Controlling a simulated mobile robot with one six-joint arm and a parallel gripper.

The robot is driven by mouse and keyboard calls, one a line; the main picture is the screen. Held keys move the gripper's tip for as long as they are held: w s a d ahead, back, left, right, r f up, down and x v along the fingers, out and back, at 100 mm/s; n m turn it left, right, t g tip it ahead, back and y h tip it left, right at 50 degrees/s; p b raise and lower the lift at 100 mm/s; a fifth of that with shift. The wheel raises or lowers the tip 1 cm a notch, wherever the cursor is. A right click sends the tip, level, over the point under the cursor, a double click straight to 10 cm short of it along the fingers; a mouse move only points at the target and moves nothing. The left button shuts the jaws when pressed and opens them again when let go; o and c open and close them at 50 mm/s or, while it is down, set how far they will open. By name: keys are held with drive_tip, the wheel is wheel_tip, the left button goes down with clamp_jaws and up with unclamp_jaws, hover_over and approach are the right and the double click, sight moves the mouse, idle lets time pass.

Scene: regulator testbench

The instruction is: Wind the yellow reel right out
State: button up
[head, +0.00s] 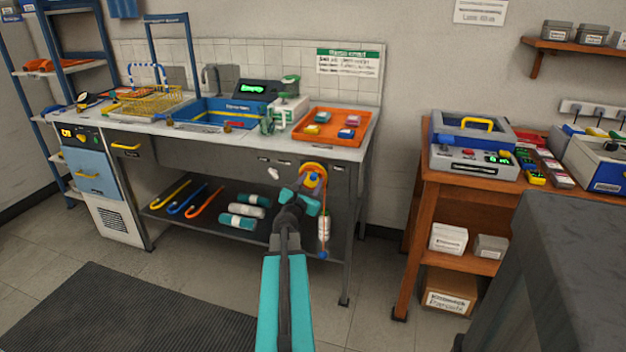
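The yellow reel (314,169) is mounted on the front of the bench below the worktop, near its right end. My gripper (311,187) is at the reel's lower part, at the end of my teal arm. The wrist hides the fingers and part of the reel, so I cannot tell whether they touch it or are open or shut.
An orange tray (337,139) with small coloured blocks stands on the worktop above the reel. Teal and white bottles (243,221) and coloured hooks (205,203) lie on the lower shelf. A wooden table (457,188) with instruments stands right, across a floor gap.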

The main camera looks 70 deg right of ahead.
drive_tip(key=shift+w+d, duration=0.1)
drive_tip(key=shift+d, duration=0.9)
clamp_jaws()
